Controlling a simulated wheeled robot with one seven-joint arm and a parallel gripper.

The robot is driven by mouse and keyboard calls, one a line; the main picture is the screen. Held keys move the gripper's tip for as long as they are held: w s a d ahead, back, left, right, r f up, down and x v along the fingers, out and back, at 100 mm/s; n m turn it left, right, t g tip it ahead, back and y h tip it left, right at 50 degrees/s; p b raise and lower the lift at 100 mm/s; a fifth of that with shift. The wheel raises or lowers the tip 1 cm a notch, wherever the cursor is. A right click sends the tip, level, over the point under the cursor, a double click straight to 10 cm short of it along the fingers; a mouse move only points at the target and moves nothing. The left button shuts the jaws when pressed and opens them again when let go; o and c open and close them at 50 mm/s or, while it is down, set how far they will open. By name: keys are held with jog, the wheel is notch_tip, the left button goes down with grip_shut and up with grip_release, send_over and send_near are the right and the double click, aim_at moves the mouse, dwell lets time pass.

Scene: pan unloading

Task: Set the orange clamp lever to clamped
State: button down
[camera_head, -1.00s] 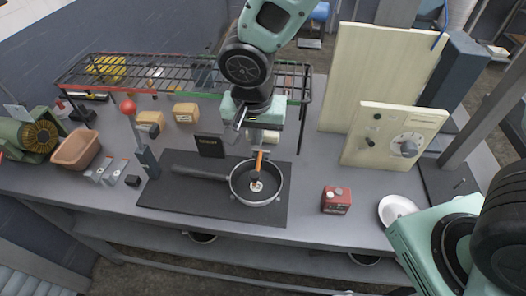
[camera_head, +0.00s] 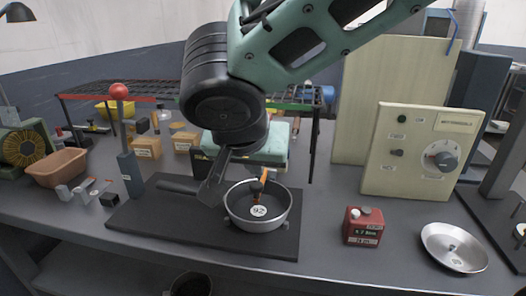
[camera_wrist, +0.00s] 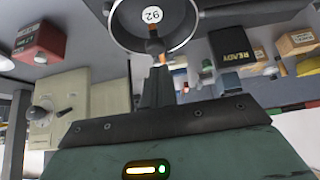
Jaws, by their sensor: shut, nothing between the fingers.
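The orange clamp lever (camera_head: 264,176) is partly hidden at the pan, with its dark and orange lower part over the pan's inside. The metal pan (camera_head: 284,214) sits on a dark mat (camera_head: 150,228) and holds a round "92" label. In the wrist view the orange lever (camera_wrist: 155,46) stands between the pan (camera_wrist: 189,22) and my gripper (camera_wrist: 158,70). My gripper is shut and empty, its dark fingers pointing at the lever and close to it. I cannot tell if they touch.
A red-ball post (camera_head: 119,90) stands left of the mat. A wire rack (camera_head: 85,95) and a black READY sign (camera_wrist: 233,46) are behind the mat.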

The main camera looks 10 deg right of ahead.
jog(key=f+b, duration=0.1)
jog(key=b, duration=0.2)
jog(key=shift+s+a+f+t, duration=0.15)
jog(key=shift+s+f+t, duration=0.15)
jog(key=shift+s+f, duration=0.05)
jog(key=shift+s+a+f+b, duration=0.1)
jog(key=shift+s+f+b, duration=0.1)
jog(key=shift+b, duration=0.6)
jog(key=shift+s, duration=0.1)
